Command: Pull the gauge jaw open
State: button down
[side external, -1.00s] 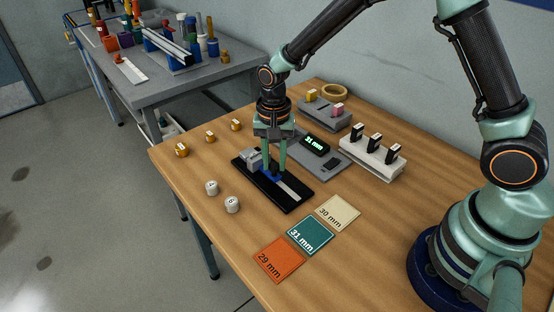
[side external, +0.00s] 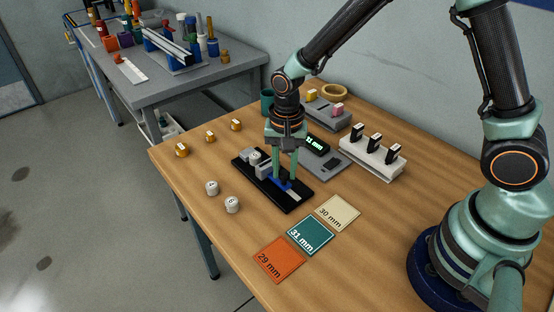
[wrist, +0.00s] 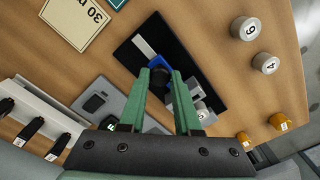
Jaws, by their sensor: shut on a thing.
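The gauge (side external: 296,204) is a black base with a pale strip, a grey block (side external: 263,170) at its left end and a blue sliding jaw (side external: 284,185). A pale round piece (side external: 254,156) shows at the grey block. My gripper (side external: 285,178) points down over the gauge, shut on the blue jaw's black knob (wrist: 173,79). In the wrist view, the fingertips (wrist: 167,74) stand on either side of the knob, with the blue jaw (wrist: 155,61) below. The fingers partly hide the jaw and the grey block (wrist: 198,96).
Two white numbered cylinders (side external: 212,188) and several orange ones (side external: 210,136) stand left. Orange, green (side external: 310,236) and cream cards lie in front. A grey display unit (side external: 318,146), a white rack with black-topped pieces (side external: 372,160) and a teal cup (side external: 267,103) stand behind.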

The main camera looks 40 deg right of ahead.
jog(key=c, duration=0.6)
grip_release()
jog(key=shift+s, duration=0.2)
notch_tip(320, 180, up, 12)
jog(key=shift+r, duration=0.1)
jog(key=s+d+r+n+t, duration=0.1)
jog(key=s+d+r+n, duration=0.1)
jog(key=s+d+n, duration=0.1)
jog(key=s+d+r+n+t, duration=0.2)
jog(key=s+d+r+n, duration=0.1)
jog(key=s+d+r+n+t, duration=0.2)
jog(key=s+d+r+n, duration=0.1)
jog(key=d, duration=0.1)
jog(key=shift+r, duration=0.15)
